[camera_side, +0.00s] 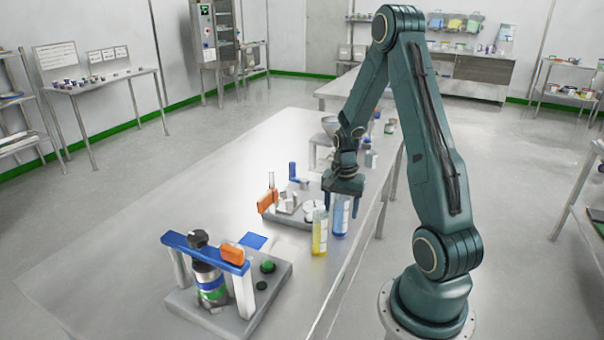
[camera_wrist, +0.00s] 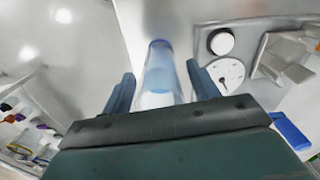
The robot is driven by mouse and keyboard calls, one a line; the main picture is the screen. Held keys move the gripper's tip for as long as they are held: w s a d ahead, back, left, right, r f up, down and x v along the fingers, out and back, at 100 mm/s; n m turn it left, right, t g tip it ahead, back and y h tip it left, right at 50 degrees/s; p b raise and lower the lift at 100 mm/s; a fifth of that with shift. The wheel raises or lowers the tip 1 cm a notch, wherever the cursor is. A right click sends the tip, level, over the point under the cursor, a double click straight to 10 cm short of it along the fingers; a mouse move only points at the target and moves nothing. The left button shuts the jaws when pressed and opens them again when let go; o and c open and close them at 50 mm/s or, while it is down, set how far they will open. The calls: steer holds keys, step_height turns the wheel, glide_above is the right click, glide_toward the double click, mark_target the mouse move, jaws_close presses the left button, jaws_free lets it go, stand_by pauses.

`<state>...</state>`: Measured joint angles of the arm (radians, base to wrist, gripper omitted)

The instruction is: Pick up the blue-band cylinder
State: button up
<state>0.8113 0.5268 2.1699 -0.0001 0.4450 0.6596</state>
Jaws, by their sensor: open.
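A clear cylinder with a blue tint (camera_side: 339,222) and a pale label stands upright near the long table's right edge in the side view. In the wrist view the cylinder (camera_wrist: 159,75) shows a blue-violet end and lies between my two fingers. My gripper (camera_side: 342,200) points down over its upper part, open, with a finger on either side. The wrist view shows the gripper (camera_wrist: 160,84) with some gap at the fingers; I cannot tell whether either touches. The cylinder's top is partly hidden by the gripper in the side view.
A yellow cylinder (camera_side: 319,238) stands close beside the blue one, toward the camera. A rig with a blue bar (camera_side: 205,252) stands at the table's near end. A fixture with an orange part (camera_side: 267,201) is left of the gripper. The table's left side (camera_side: 150,220) is clear.

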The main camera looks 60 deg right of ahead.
jaws_close()
steer(key=shift+r, duration=0.15)
step_height(320, 180, up, 20)
stand_by(1.0)
steer(key=shift+w, duration=0.1)
stand_by(0.4)
